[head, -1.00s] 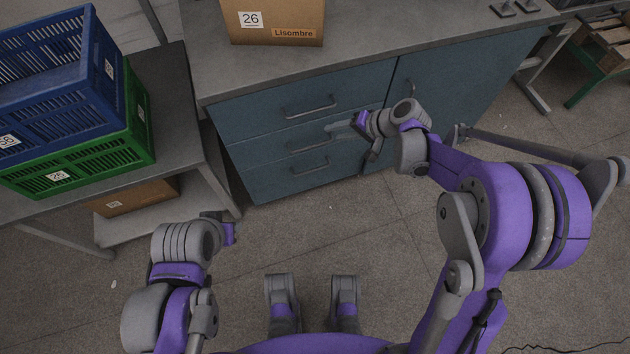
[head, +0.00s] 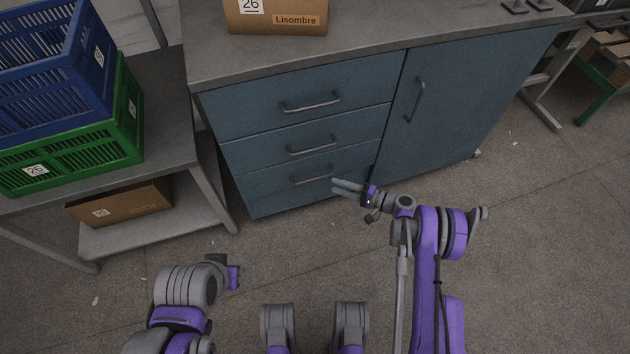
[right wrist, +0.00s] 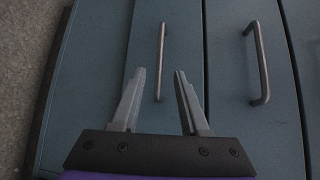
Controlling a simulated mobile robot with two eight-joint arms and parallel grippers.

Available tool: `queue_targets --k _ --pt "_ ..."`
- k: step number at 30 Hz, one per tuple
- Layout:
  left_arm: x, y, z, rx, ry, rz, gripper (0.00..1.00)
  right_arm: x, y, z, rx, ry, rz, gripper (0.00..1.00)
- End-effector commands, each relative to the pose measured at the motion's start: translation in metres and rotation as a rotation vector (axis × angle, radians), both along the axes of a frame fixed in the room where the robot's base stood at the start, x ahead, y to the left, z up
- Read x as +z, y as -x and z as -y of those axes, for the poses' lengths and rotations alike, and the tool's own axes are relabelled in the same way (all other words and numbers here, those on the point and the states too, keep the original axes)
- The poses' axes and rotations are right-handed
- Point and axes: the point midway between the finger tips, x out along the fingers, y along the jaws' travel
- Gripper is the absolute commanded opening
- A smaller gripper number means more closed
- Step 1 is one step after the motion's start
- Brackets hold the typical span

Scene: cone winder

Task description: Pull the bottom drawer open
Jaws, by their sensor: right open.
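The bottom drawer (head: 275,193) is the lowest of three blue-grey drawer fronts and looks shut. Its bar handle (head: 311,179) shows in the head view and also in the right wrist view (right wrist: 161,50). My right gripper (head: 335,186) is open, just right of this handle in the head view. In the right wrist view, its two fingers (right wrist: 160,74) point at the drawer front, with the handle lined up between their tips. I cannot tell whether they touch it. My left gripper (head: 236,278) is low at the left, away from the cabinet; its fingers are not clear.
The middle drawer handle (head: 312,149) is just above. A cabinet door (head: 445,110) is to the right of the drawers. A shelf table (head: 165,120) with blue (head: 50,75) and green (head: 75,155) crates stands at left. The floor before the cabinet is clear.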

Motion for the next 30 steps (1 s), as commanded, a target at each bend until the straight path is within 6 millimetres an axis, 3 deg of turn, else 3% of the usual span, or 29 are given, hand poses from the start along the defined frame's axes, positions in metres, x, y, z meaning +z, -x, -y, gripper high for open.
queue_targets --k 9,15,28,30 --pt "-0.010 -0.002 0.000 0.000 0.000 0.000 0.37 -0.009 -0.026 -0.054 0.003 0.001 -0.001 0.45" --pt "-0.014 -0.003 0.000 0.000 0.000 0.001 0.37 -0.013 -0.038 -0.078 0.002 0.001 -0.001 0.45" --pt "-0.015 -0.003 0.000 0.000 0.000 0.001 0.37 -0.013 -0.043 -0.087 -0.001 0.002 -0.001 0.45" --pt "-0.015 -0.003 0.000 0.000 0.000 0.001 0.37 -0.013 -0.043 -0.086 -0.001 0.002 -0.001 0.32"
